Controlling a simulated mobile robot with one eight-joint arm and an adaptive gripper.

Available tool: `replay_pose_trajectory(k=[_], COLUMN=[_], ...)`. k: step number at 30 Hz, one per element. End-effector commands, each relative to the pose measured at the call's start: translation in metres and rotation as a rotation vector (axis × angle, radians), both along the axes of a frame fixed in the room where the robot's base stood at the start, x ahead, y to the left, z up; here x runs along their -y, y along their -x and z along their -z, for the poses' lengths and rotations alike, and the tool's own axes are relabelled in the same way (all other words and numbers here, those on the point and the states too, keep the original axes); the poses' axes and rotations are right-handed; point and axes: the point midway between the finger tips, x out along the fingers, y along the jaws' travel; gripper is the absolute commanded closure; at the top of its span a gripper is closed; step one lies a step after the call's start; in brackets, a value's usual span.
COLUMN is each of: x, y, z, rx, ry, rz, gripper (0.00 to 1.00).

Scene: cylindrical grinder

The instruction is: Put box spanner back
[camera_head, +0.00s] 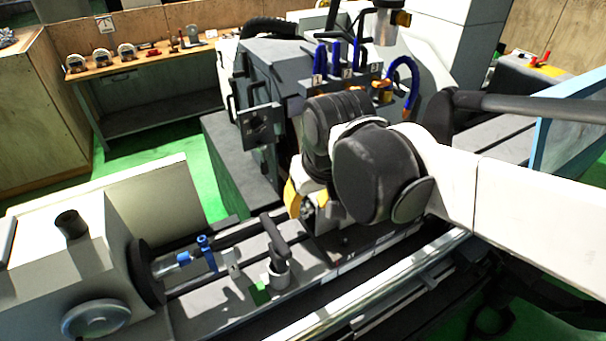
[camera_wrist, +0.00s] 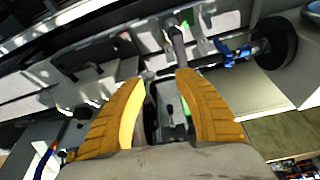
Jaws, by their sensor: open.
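A dark T-handled tool (camera_head: 275,238), which looks like the box spanner, stands in a light round holder (camera_head: 279,273) on the grinder table. In the wrist view the tool (camera_wrist: 177,42) shows just beyond the fingertip on the right, apart from the fingers as far as I can tell. My gripper (camera_wrist: 160,80) is open, with its yellow fingers spread and nothing seen between them. In the head view my gripper (camera_head: 299,204) is partly hidden by my wrist, to the right of and behind the tool.
A blue clamp (camera_head: 206,252) sits left of the tool, by the headstock (camera_head: 112,262). The grey wheel housing (camera_head: 275,75) with blue hoses rises behind my wrist. A wooden bench (camera_head: 140,62) with gauges stands at the back left. The green floor between is clear.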

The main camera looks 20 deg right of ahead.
Motion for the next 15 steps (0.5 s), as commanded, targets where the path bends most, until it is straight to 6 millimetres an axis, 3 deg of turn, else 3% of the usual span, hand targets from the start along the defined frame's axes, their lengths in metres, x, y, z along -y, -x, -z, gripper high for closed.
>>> replay_pose_trajectory(k=[1,6,15], x=[0.010,0.029,0.038], y=[0.015,0.044,0.057], z=[-0.001,0.000,0.004], rx=[0.050,0.196,0.282], ry=[-0.005,-0.014,-0.015], rz=[0.020,0.066,0.091], gripper=[0.61,0.61,0.61])
